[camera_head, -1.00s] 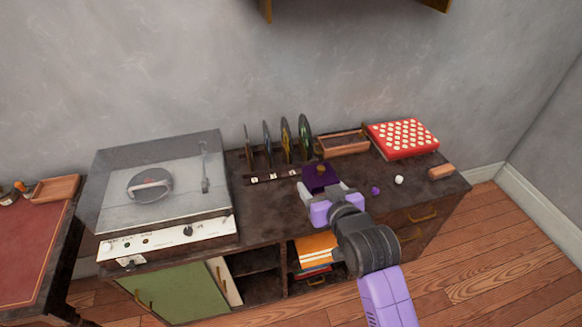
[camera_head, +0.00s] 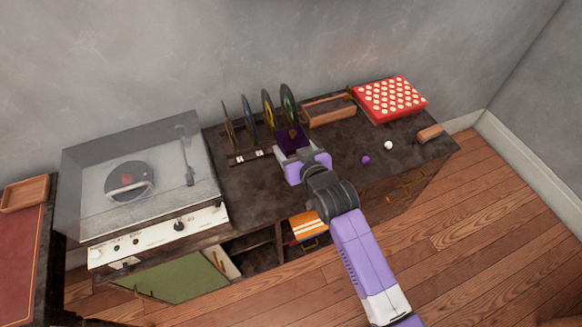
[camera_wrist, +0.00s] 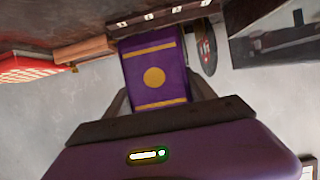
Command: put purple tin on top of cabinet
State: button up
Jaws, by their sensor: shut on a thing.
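The purple tin (camera_head: 291,140) is dark purple with a gold round mark. It is held between the fingers of my gripper (camera_head: 295,150), over the top of the dark cabinet (camera_head: 258,196), just in front of the standing records. In the wrist view the tin (camera_wrist: 154,75) sits between the two fingers of my gripper (camera_wrist: 158,98), showing a gold disc and gold bands. My gripper is shut on the tin. My gripper partly hides the tin's underside in the head view, so I cannot tell if it touches the cabinet top.
Several records (camera_head: 267,110) stand in a rack behind the tin. A record player (camera_head: 140,180) takes the left side. A wooden tray (camera_head: 328,112), a red box (camera_head: 390,98), a purple ball (camera_head: 365,159), a white ball (camera_head: 388,145) and a wooden block (camera_head: 430,133) lie to the right.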

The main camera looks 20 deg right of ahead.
notch_tip(320, 180, down, 11)
jog(key=shift+f, duration=0.15)
dwell(0.4)
jog(key=shift+f, duration=0.2)
jog(key=o, duration=1.6)
jog(key=shift+r, duration=0.1)
jog(key=shift+s+r, duration=0.1)
jog(key=shift+s, duration=0.1)
jog(key=v, duration=1.1)
jog(key=shift+s+r, duration=0.2)
jog(key=shift+s, duration=0.1)
